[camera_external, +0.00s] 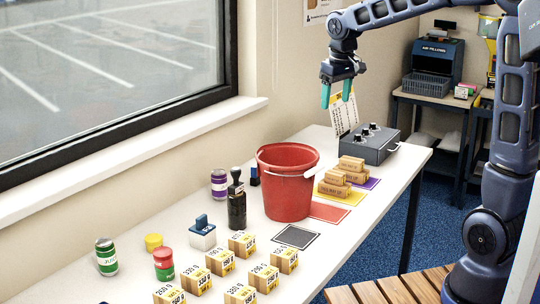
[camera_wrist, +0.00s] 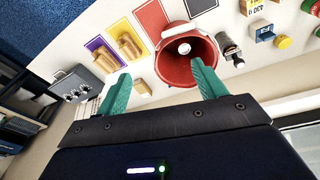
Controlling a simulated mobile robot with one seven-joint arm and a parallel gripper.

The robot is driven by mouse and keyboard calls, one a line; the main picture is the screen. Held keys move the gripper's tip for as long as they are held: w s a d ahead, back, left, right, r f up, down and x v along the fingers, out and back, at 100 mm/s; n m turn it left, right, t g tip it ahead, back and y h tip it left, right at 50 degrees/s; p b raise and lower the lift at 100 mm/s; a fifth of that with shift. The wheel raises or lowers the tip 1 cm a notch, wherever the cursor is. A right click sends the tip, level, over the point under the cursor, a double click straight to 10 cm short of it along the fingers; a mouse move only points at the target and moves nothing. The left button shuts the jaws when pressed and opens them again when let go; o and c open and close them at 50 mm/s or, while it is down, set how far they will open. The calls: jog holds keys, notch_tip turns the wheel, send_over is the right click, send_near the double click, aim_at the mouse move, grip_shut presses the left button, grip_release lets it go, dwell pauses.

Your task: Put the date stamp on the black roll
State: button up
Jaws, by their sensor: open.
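I cannot tell for sure which thing is the date stamp. One candidate is a small white block with a blue top (camera_external: 202,234), standing on the table left of the red bucket. Another is a tall dark piece with a round knob (camera_external: 237,205), upright close beside the bucket. No clear black roll shows; a flat black square (camera_external: 296,237) lies in front of the bucket and also shows in the wrist view (camera_wrist: 150,18). My gripper (camera_external: 337,93) is open and empty, high above the far end of the table. Its green fingers (camera_wrist: 158,75) point toward the table.
The red bucket (camera_external: 287,195) stands mid-table. Red (camera_external: 328,212), yellow and purple squares lie to its right, with wooden blocks (camera_external: 335,184) on some. A grey knobbed box (camera_external: 370,145) is at the far end. Several weight-marked blocks (camera_external: 242,244) and cans (camera_external: 107,258) stand at the near end.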

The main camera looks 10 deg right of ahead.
jog(key=s+d+r+m+t, duration=0.1)
jog(key=s+d+m, duration=0.1)
jog(key=s+d, duration=0.5)
jog(key=s+d+r+m, duration=0.1)
jog(key=s+d, duration=0.3)
jog(key=d, duration=0.4)
jog(key=s+d+f+m+t, duration=0.1)
jog(key=s+d+f+m, duration=0.2)
jog(key=s+d, duration=0.6)
jog(key=s+f, duration=0.1)
jog(key=s, duration=0.2)
jog(key=shift+s+d+t, duration=0.15)
jog(key=shift+s+t, duration=0.15)
jog(key=shift+s, duration=0.1)
jog(key=shift+o, duration=0.2)
